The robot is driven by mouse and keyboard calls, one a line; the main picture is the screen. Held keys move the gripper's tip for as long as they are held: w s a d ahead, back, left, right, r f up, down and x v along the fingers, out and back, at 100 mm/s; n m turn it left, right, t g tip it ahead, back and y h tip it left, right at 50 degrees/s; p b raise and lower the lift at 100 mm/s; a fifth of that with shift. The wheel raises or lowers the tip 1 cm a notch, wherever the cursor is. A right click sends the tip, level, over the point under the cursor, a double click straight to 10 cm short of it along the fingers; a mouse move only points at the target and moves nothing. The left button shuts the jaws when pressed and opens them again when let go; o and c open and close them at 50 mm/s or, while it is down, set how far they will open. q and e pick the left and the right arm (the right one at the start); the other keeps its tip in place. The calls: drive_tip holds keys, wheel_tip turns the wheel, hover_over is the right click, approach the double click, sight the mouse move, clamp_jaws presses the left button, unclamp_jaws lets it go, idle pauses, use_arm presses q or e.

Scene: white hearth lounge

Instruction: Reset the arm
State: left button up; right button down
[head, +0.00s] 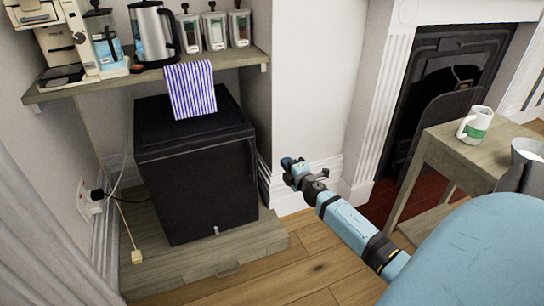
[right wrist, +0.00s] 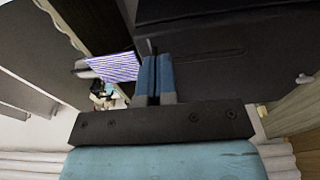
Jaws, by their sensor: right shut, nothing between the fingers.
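My right arm reaches in from the lower right of the head view. Its gripper (head: 290,163) is in front of the white wall panel, to the right of the black mini fridge (head: 195,165). In the right wrist view the two blue fingers (right wrist: 156,78) are together with nothing between them. The dark fridge body (right wrist: 235,60) fills the upper right of that view beyond the fingers. My left gripper is in neither view.
A wooden shelf (head: 150,77) above the fridge holds a kettle (head: 154,35), a coffee machine and several jars. A striped towel (head: 191,90) hangs from its edge. A wooden table (head: 440,135) with a mug (head: 475,124) stands at right, near the fireplace (head: 440,80).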

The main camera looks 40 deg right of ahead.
drive_tip(key=shift+s+d, duration=0.35)
drive_tip(key=shift+s, duration=0.2)
drive_tip(key=shift+s+d, duration=0.35)
drive_tip(key=shift+s, duration=0.2)
